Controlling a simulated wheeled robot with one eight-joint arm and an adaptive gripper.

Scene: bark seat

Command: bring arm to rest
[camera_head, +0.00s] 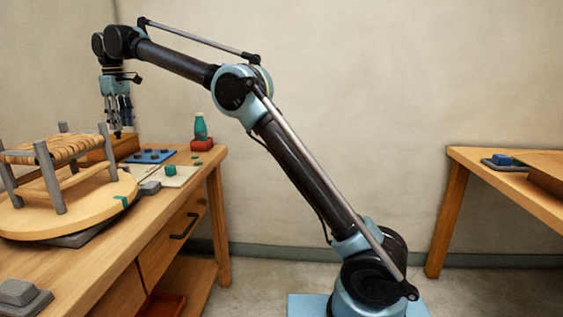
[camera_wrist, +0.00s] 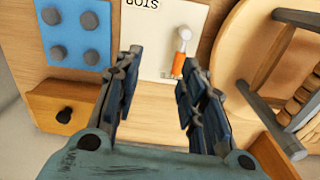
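My arm reaches over the left workbench (camera_head: 100,255), bent at the elbow, with the hand pointing down. My gripper (camera_head: 119,130) hangs above the back of the bench. In the wrist view my gripper (camera_wrist: 158,75) has its two dark fingers apart, with nothing between them but bench top and part of a white panel (camera_wrist: 152,40). The panel carries the word STOP, upside down in this view, and a lever (camera_wrist: 180,55) with an orange lower part. The lever is close to the right finger in the picture; I cannot tell the height between them.
A small stool with a woven seat (camera_head: 70,147) stands on a round wooden board (camera_head: 90,205). A blue plate with dark round knobs (camera_head: 150,156), a teal bottle (camera_head: 200,127) on a red block (camera_head: 202,145) and a grey block (camera_head: 18,291) are on the bench. Another table (camera_head: 520,190) stands right.

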